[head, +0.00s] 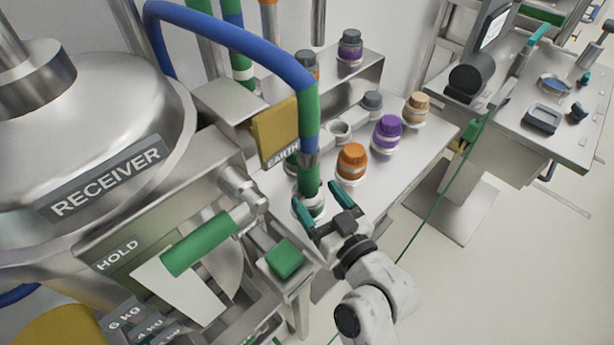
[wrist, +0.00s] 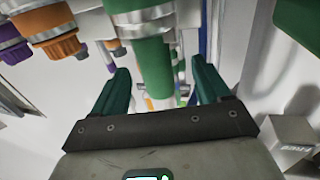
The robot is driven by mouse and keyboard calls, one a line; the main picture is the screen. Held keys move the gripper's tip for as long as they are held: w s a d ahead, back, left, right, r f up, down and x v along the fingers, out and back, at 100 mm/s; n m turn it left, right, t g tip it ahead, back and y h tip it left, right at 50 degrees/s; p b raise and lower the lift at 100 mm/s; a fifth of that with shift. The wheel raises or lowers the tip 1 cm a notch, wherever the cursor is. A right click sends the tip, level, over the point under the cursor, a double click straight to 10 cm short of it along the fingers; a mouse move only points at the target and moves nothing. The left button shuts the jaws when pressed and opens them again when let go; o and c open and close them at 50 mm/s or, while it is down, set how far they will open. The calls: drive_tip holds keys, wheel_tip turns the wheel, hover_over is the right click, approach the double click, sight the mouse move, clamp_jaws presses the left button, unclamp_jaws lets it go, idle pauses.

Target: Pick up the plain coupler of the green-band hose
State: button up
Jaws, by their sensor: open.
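The blue hose (head: 232,36) arches over in the head view and drops to a green band (head: 310,118). Below it are a metal collar (head: 308,159) and a green lower section (head: 308,181), ending at a pale ringed coupler end (head: 313,201) partly hidden by my gripper. My gripper (head: 320,201) is open beside this lower end, its teal fingers pointing toward it. In the wrist view, a green cylinder (wrist: 153,67) with a pale ring appears between the two fingers (wrist: 160,84). Whether it lies within their reach is unclear. Nothing is gripped.
An orange-capped fitting (head: 352,162), a purple-capped one (head: 387,131) and a tan one (head: 417,107) stand to the right on the metal shelf. The yellow EARTH plate (head: 275,132) and RECEIVER vessel (head: 95,130) are left. A green block (head: 285,258) sits below-left of my gripper.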

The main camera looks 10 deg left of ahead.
sight(314, 186)
drive_tip(key=x, duration=0.2)
drive_tip(key=p+x, duration=0.1)
drive_tip(key=x, duration=0.1)
drive_tip(key=shift+w+d+r+p, duration=0.1)
drive_tip(key=shift+w+r+p, duration=0.15)
drive_tip(key=shift+w, duration=0.2)
drive_tip(key=shift+w+a+f, duration=0.15)
drive_tip(key=shift+w+a, duration=0.1)
drive_tip(key=shift+w, duration=0.15)
drive_tip(key=shift+c, duration=0.4)
drive_tip(key=c, duration=1)
drive_tip(key=shift+c, duration=0.9)
